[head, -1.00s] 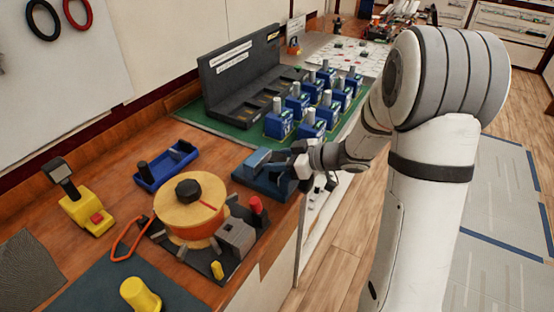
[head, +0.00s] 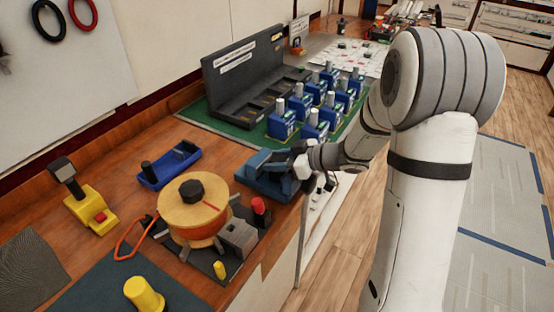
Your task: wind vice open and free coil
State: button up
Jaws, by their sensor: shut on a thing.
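The blue vice (head: 262,182) stands at the front edge of the wooden bench, right of centre. My gripper (head: 301,164) is at the vice's right end, over the bench edge, shut on what appears to be the vice handle; the fingers and the wrist hide most of it. I cannot make out a coil between the vice jaws, nor how wide the jaws stand. A wooden drum (head: 182,214) with an orange winding and a black knob stands on a dark plate to the left of the vice.
Several blue breaker units (head: 282,125) stand on a green mat behind the vice, by a dark grey rack (head: 235,75). A blue tray (head: 170,165), a yellow device (head: 90,212) and a yellow knob (head: 143,294) are to the left. The floor at right is clear.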

jog(key=o, duration=1.2)
jog(key=v, duration=0.8)
jog(key=w+d+r+m+t+h, duration=0.3)
jog(key=w+d+r+t+h, duration=0.1)
jog(key=t+h, duration=0.15)
jog(key=s+d+r+m+g+h, duration=0.1)
jog(key=s+d+r+m+h, duration=0.2)
jog(key=s+d+m+h, duration=0.4)
jog(key=s+a+f+m+g, duration=0.1)
jog(key=s+a+g, duration=0.1)
jog(key=s, duration=0.7)
jog(key=s+a+f+m+g, duration=0.2)
jog(key=s+g, duration=0.3)
jog(key=s, duration=0.5)
jog(key=shift+a+f, duration=0.25)
jog(key=shift+a, duration=0.45)
